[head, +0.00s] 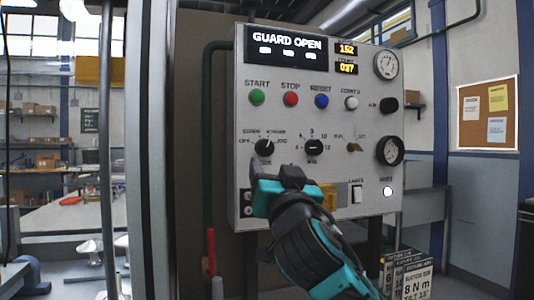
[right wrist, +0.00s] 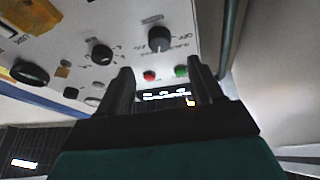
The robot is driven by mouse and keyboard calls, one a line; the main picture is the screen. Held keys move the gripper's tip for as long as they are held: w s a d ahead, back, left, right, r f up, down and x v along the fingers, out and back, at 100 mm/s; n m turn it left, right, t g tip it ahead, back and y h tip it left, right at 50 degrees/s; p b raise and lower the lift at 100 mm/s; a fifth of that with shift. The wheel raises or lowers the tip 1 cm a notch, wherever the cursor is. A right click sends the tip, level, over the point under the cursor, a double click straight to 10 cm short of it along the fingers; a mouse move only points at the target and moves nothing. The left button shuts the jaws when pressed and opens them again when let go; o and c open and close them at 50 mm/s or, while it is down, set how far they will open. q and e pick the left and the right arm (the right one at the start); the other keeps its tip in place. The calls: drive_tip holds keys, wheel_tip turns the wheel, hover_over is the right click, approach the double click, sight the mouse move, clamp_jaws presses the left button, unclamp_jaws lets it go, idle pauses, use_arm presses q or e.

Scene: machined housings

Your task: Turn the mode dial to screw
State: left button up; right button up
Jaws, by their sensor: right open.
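The mode dial (head: 264,147) is a round black knob at the lower left of the grey control panel. Labels curve around it, one of them looking like "SCREW" at its upper left. Its pale pointer mark seems to aim up and slightly right, but it is small. My right gripper (head: 280,172) is just below and right of the dial, in front of the panel. In the right wrist view the panel is upside down, and the dial (right wrist: 160,38) shows beyond the gap between the open, empty fingers (right wrist: 163,78). The gripper looks apart from the dial. My left gripper is out of view.
A second black dial (head: 314,147) sits just right of the mode dial. Green (head: 257,97), red (head: 291,99) and blue (head: 322,101) buttons are above, under a display reading "GUARD OPEN" (head: 287,43). A yellow part (head: 329,196) and a white rocker switch (head: 357,194) are lower right.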

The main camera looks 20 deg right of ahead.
sight(266, 149)
drive_tip(key=p+x, duration=0.1)
drive_tip(key=x, duration=0.7)
drive_tip(key=shift+w+r, duration=0.1)
drive_tip(key=shift+w, duration=0.25)
drive_tip(key=shift+d, duration=0.1)
drive_tip(key=c, duration=1.1)
